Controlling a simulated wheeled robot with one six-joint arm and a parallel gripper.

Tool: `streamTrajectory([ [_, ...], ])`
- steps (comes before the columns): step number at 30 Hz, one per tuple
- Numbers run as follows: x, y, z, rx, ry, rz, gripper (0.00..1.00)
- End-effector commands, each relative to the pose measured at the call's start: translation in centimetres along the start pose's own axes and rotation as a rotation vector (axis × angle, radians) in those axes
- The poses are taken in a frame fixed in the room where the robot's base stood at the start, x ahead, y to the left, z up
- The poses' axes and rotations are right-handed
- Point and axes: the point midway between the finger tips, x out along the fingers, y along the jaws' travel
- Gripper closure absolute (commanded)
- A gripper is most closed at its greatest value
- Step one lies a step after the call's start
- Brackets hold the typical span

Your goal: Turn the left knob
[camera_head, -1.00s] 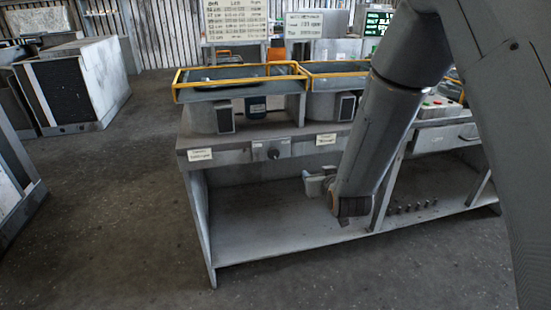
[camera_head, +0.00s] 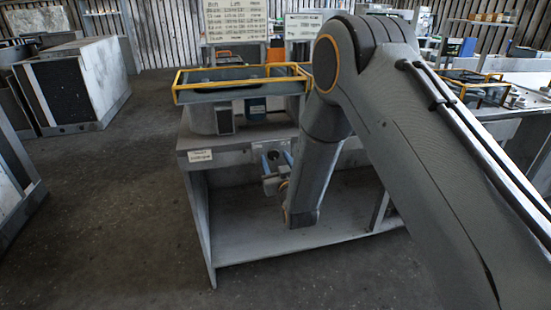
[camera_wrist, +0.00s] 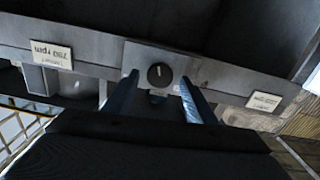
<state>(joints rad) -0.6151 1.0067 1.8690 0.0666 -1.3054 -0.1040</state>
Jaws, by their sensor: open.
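A round dark knob (camera_head: 272,155) sits on the grey front panel of the workbench, below the left yellow-railed tray. In the wrist view the same knob (camera_wrist: 159,76) is black with a pale pointer mark on a lighter plate. My gripper (camera_head: 276,160) is open in front of the panel, below and in front of the knob. In the wrist view its two blue fingers (camera_wrist: 158,80) lie to either side of the knob, with a gap on each side. I cannot tell how far the fingertips are from the panel. No other knob shows; my arm hides the bench's right part.
A label (camera_head: 200,155) is on the panel's left end. Two labels, one left (camera_wrist: 50,53) and one right (camera_wrist: 265,101), flank the knob plate in the wrist view. The bench's lower shelf (camera_head: 250,240) looks clear on the left. The floor left of the bench is free.

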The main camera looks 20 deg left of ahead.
Motion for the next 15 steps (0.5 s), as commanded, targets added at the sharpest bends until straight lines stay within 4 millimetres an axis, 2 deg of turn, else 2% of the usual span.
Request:
streamTrajectory([
  [4, 0.84, 0.03, -0.05, 0.000, 0.001, 0.000, 0.48],
  [11, 0.95, 0.04, -0.03, 0.000, 0.000, 0.000, 0.48],
  [12, 0.95, 0.04, -0.03, 0.000, 0.000, 0.000, 0.50],
  [15, 0.94, 0.05, -0.03, 0.000, 0.000, 0.001, 0.67],
])
